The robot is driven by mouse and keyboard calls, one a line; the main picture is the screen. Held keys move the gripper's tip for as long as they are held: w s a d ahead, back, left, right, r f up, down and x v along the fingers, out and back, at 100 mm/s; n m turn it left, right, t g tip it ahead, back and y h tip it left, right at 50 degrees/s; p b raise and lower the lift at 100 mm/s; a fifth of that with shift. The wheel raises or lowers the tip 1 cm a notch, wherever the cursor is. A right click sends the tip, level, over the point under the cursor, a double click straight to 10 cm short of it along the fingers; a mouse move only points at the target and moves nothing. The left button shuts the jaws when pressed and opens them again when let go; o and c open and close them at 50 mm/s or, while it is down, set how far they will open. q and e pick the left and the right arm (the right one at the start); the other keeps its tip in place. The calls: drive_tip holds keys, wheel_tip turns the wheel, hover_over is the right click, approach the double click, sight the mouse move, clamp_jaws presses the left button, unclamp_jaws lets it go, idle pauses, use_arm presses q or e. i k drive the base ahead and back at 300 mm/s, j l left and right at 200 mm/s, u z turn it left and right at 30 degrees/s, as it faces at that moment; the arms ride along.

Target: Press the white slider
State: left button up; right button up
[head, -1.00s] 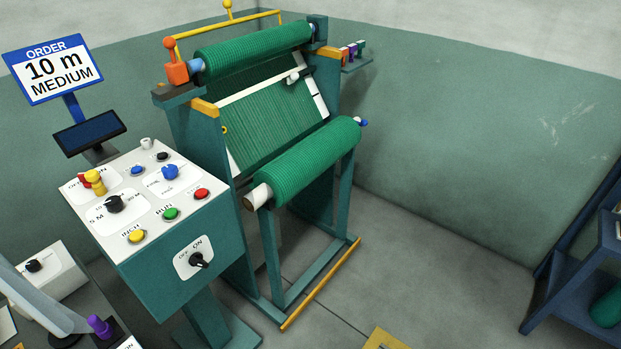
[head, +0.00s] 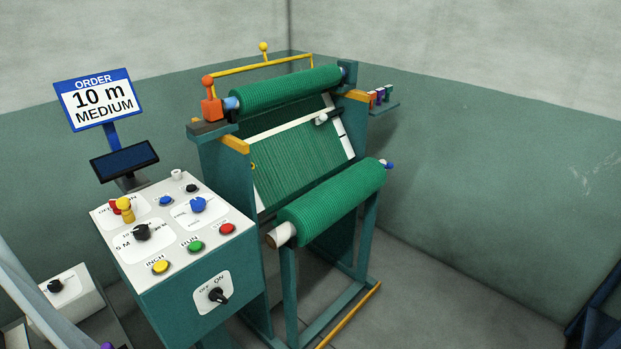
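The white slider (head: 321,118) is a small white knob on a dark piece. It sits near the right end of the white cross bar (head: 275,132) on the netting machine. The bar slants across the green netting between the upper green roll (head: 285,88) and the lower green roll (head: 332,205). Neither of my grippers is in view, and nothing touches the slider.
A teal control box (head: 190,285) with colored buttons and knobs stands front left of the machine. A small white knob (head: 177,174) stands at its back edge. An order sign (head: 97,98) reads 10 m MEDIUM. Floor at right (head: 450,310) is clear.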

sight(323, 118)
drive_tip(key=i+l+u, duration=0.15)
drive_tip(key=u, duration=0.3)
drive_tip(key=i+l+u, duration=0.4)
drive_tip(key=l+u, duration=0.2)
drive_tip(key=u, duration=0.25)
drive_tip(key=i, duration=0.05)
